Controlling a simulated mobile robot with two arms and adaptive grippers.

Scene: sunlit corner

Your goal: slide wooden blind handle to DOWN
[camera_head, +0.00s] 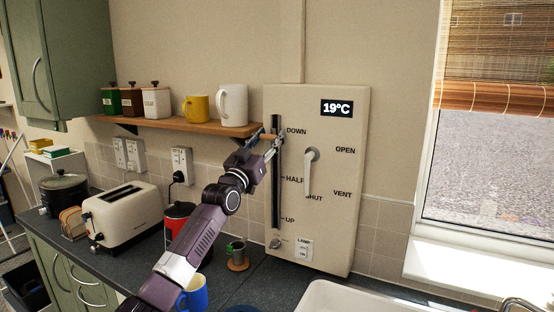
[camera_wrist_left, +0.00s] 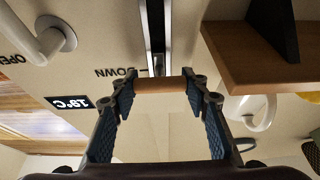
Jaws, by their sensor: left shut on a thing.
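The white wall panel (camera_head: 345,225) carries a dark vertical slide track (camera_head: 276,195) with the labels DOWN at the top, HALF in the middle and UP low down. The wooden blind handle (camera_wrist_left: 160,85) is a short round bar level with the DOWN label (camera_wrist_left: 115,72); the wrist view is upside down. My left gripper (camera_head: 268,142) is shut on the handle, with one blue-padded finger at each end of it. In the head view the handle is small and partly hidden by the fingers. My right gripper is in neither view.
A white lever (camera_head: 311,172) sits right of the track between OPEN, SHUT and VENT. A wooden shelf (camera_head: 185,126) with mugs and canisters is close left of my gripper. A toaster (camera_head: 124,213) and red kettle stand below. A wooden blind (camera_head: 500,98) covers the window's upper part.

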